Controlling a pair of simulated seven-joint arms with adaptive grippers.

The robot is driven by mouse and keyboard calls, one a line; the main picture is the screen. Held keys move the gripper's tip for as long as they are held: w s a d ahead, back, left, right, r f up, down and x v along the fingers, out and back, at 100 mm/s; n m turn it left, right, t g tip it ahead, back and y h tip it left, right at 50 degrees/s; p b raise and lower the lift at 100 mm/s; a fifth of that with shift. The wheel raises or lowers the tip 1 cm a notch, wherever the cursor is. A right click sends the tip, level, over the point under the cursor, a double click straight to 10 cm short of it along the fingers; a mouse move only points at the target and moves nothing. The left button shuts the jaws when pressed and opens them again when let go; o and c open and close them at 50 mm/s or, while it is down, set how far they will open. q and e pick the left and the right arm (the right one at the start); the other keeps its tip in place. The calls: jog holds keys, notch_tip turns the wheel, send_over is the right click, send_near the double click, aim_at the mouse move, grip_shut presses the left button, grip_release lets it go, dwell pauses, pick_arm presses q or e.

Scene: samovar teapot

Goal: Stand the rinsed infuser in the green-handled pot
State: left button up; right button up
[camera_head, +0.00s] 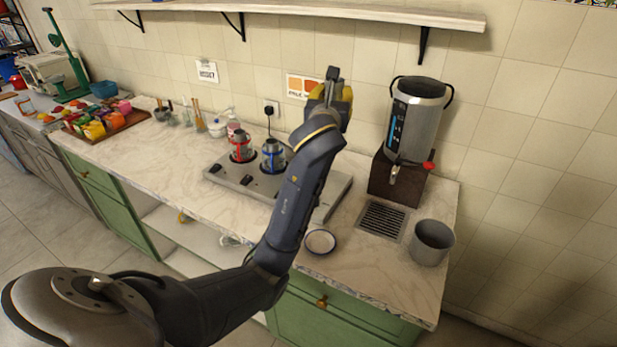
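My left arm comes in from the lower left and reaches up over the counter. Its gripper (334,80) is high in front of the tiled wall, left of the samovar; its fingers are too small and foreshortened to tell open from shut. I cannot make out the infuser. A pot with red trim (241,149) and a pot with blue trim (272,157) stand on the hot plate (232,182). No green-handled pot shows; my arm hides part of the hot plate. My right gripper is not in view.
A steel samovar (417,122) with a red tap stands on a brown box (396,182), behind a drip grate (382,221). A grey metal container (432,243) and a white dish (320,241) stand near the front edge. A shelf (300,10) runs above.

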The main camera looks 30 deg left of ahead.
pick_arm(q)
jog(key=w+a+r+n+g+y, duration=0.1)
jog(key=w+a+r+n+y, duration=0.15)
jog(key=w+a+r, duration=0.35)
jog(key=w+a+f+g+y, duration=0.1)
jog(key=w+a+f+y, duration=0.1)
jog(key=a+f, duration=0.45)
notch_tip(320, 180, down, 22)
jog(key=shift+s+d+r+n, duration=0.2)
jog(key=shift+s+d+n, duration=0.05)
jog(key=shift+n, duration=0.1)
jog(key=shift+f, duration=0.6)
jog(key=o, duration=1.2)
jog(key=r+v, duration=0.1)
jog(key=v, duration=1.1)
jog(key=shift+r, duration=0.35)
